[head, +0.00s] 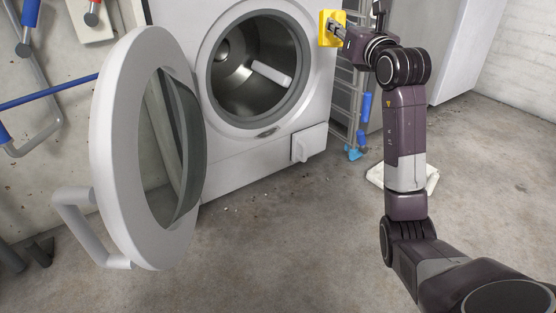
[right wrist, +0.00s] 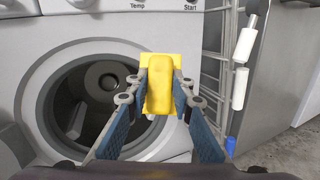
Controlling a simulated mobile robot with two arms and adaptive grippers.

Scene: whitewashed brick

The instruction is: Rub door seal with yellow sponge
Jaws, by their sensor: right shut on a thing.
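A white front-loading washing machine (head: 262,160) stands with its round door (head: 112,150) swung open to the left. The grey door seal (head: 301,88) rings the drum opening; it also shows in the right wrist view (right wrist: 47,108). My right gripper (head: 339,30) is shut on the yellow sponge (head: 326,28) near the machine's upper right front, right of the seal. In the right wrist view the sponge (right wrist: 160,90) sits between both fingers and covers part of the opening's right side. I cannot tell whether it touches the machine. My left gripper is not in view.
A grey wire rack (head: 347,100) with blue parts stands close to the machine's right side. A white cloth-like item (head: 402,178) lies on the floor to the right. Blue and grey pipes (head: 50,98) run along the left wall. The floor in front is mostly clear.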

